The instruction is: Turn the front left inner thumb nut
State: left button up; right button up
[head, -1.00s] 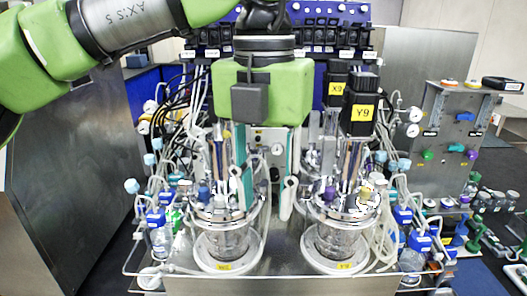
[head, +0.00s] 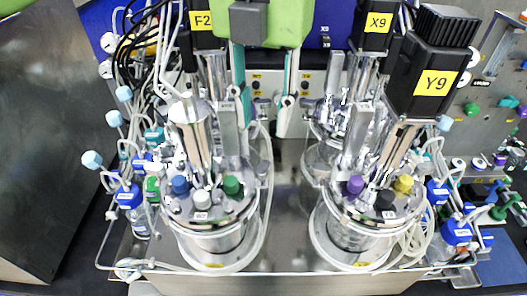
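The front left reactor (head: 215,240) is a glass vessel with a round steel lid. On the lid stand a blue cap (head: 180,185), a white cap (head: 201,199) and a green cap (head: 231,185), the green one on the inner side. I cannot tell the inner thumb nut apart from the small metal fittings on the lid. My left gripper (head: 263,118) hangs from a green wrist at the top middle, behind and right of the left lid's caps. Its two teal-and-white fingers are apart with nothing seen between them. My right gripper is not in view.
The front right reactor (head: 358,240) has purple, black and yellow caps. Tall black motors labelled X9 (head: 378,22) and Y9 (head: 435,82) rise above it. The steel tray between the two reactors (head: 285,225) is bare.

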aim_at(263, 167)
pick_arm(q)
jog(key=f+p, duration=0.1)
jog(key=f, duration=0.2)
jog(key=f+p, duration=0.1)
jog(key=f, duration=0.2)
jog(key=f+p, duration=0.1)
jog(key=f, duration=0.2)
jog(key=shift+w+f, duration=0.25)
jog(key=shift+w, duration=0.1)
jog(key=shift+s+f, duration=0.1)
jog(key=shift+f, duration=0.45)
grip_shut()
